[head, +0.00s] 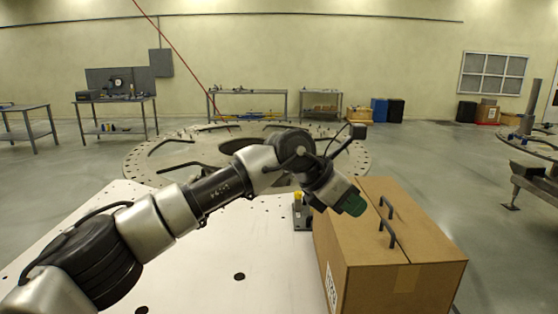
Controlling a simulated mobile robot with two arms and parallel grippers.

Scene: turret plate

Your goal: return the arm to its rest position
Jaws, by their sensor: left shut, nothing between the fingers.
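My left arm reaches in from the lower left across the white table (210,275). Its left gripper (352,205) is at the end of the bent wrist, with a dark green tip pointing down and right. It is shut and holds nothing visible. It is in front of the left part of the cardboard box (405,284) in the picture; I cannot tell whether they touch. My right gripper is not in view.
Behind is a large round turret plate (150,165). Workbenches (115,97) line the back wall. The white table's left part is mostly clear.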

